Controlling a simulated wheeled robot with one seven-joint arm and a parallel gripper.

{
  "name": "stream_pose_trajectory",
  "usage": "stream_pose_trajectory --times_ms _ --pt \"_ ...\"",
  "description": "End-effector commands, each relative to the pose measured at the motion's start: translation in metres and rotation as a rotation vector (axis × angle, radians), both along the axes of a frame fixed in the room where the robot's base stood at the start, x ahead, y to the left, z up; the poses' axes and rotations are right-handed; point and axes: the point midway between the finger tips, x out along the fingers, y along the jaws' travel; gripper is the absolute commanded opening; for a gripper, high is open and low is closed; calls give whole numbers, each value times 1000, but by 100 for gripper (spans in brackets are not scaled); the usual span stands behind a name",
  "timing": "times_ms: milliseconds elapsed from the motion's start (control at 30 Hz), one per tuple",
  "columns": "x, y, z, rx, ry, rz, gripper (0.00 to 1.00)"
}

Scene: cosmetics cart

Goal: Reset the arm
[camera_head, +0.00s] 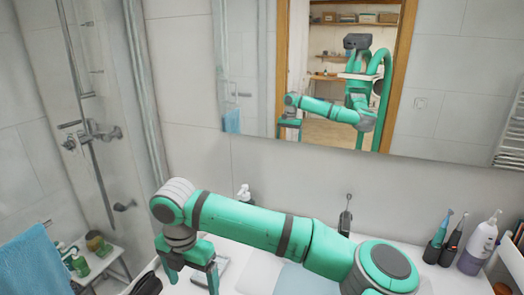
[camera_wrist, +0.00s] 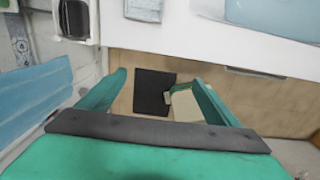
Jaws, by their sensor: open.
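My gripper (camera_head: 190,281) hangs from the left end of my green arm, pointing down near the counter's left front part in the head view. Its two green fingers are apart. In the wrist view my gripper (camera_wrist: 160,78) is open, with nothing held between the fingers; the floor lies far below. My arm stretches across the lower middle of the head view, in front of the counter. The mirror (camera_head: 340,75) shows my body and arm reflected.
A white bottle (camera_head: 482,242) and toothbrush holders stand at right. A stool with green bottles (camera_head: 80,265) and a blue towel (camera_head: 35,265) are at left. A dark square (camera_wrist: 154,92) lies below.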

Motion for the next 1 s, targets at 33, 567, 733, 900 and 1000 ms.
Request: stream_pose_trajectory --times_ms 33,567,733,900,1000 --pt "-1 5 -2 15 1 -1 85" --pt "-12 80 -21 305 2 -65 85" --pt "-22 127 -23 490 21 -119 85" --pt "-33 177 -17 718 60 -210 85" --pt "-36 198 -10 846 90 -278 85"
